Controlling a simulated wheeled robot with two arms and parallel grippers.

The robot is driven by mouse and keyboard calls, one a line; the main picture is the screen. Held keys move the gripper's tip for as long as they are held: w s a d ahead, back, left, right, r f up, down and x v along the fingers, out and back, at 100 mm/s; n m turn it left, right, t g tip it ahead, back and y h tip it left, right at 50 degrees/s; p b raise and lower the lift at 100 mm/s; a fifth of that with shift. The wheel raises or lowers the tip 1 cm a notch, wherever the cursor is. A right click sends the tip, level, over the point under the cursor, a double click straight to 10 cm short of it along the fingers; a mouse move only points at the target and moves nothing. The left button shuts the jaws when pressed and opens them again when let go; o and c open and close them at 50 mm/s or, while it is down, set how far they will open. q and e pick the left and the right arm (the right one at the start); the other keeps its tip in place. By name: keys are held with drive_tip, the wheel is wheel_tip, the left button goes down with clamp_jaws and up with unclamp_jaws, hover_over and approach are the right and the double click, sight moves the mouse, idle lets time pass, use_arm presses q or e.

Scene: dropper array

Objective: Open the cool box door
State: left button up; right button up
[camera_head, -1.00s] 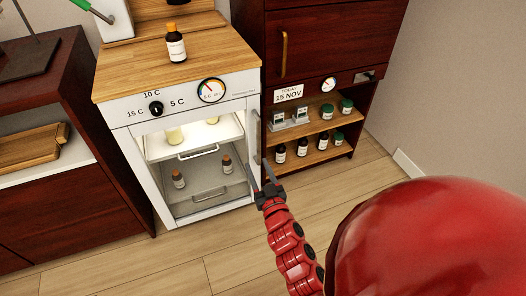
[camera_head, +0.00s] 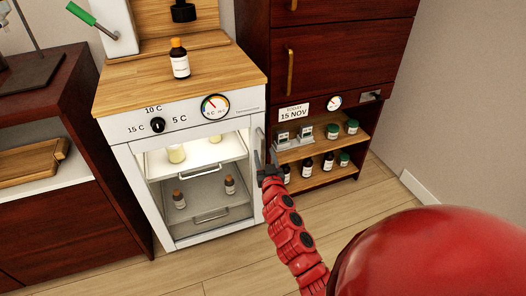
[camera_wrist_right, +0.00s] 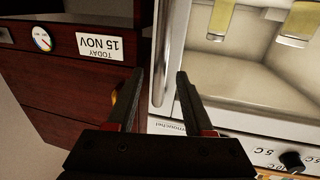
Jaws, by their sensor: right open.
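The cool box (camera_head: 128,131) is a white cabinet with a wooden top, a dial and a gauge on its front. My right gripper (camera_head: 266,158) is at this door, open. In the right wrist view, the open fingers (camera_wrist_right: 156,74) lie either side of the door's edge and its metal handle (camera_wrist_right: 159,55); I cannot tell whether they touch it. My left gripper is not in view.
A dark red cabinet (camera_head: 343,75) with shelves of bottles and jars stands close on the right. A bottle (camera_head: 180,60) stands on the cool box's wooden top. A dark counter (camera_head: 75,215) is on the left. The wooden floor in front is clear.

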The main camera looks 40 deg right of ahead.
sight(263, 151)
drive_tip(key=shift+x, duration=1.55)
clamp_jaws()
